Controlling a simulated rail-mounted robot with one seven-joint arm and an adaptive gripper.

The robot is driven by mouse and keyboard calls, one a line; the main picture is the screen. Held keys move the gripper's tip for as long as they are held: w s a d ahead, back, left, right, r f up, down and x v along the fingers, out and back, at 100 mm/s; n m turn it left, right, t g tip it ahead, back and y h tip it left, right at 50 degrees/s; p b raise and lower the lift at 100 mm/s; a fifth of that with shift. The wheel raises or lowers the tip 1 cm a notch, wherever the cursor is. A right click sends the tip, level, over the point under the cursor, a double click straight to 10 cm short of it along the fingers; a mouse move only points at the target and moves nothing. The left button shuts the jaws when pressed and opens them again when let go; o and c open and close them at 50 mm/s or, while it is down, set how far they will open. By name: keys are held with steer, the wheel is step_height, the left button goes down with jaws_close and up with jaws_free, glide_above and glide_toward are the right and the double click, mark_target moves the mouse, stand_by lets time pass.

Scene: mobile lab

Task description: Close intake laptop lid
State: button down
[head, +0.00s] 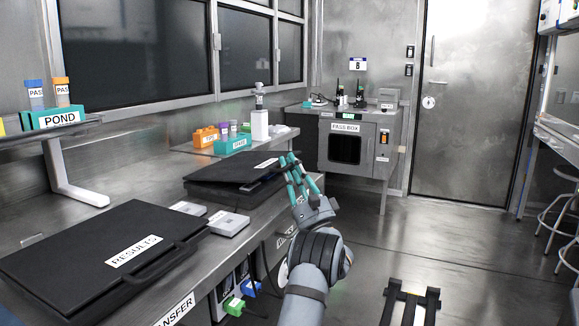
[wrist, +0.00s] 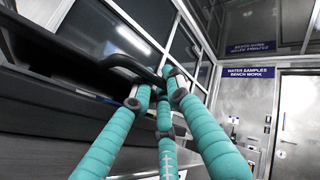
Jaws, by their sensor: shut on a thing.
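The intake laptop, a black case-like unit, sits on the steel bench beyond the RESULTS case. Its black lid (head: 225,170) with a white label is tilted at a low angle, with a dark gap above the base (head: 238,190). My gripper (head: 290,160) is at the lid's right front edge, its teal fingers closed around that edge. In the wrist view my gripper (wrist: 160,82) is shut on a black bar-like part of the lid (wrist: 108,58). The label's text is too small to read, and the fingers hide part of the front edge.
A closed black RESULTS case (head: 95,250) lies nearer on the bench, with small grey boxes (head: 228,222) between. Orange and teal tube racks (head: 232,145) stand behind the laptop. The pass box (head: 350,145) is at the back. Open floor (head: 450,255) lies to the right.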

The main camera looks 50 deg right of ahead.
steer(key=c, duration=1.7)
jaws_free()
steer(key=v, duration=1.2)
steer(key=shift+s+r, duration=0.1)
steer(key=shift+s, duration=0.05)
steer(key=shift+c, duration=0.5)
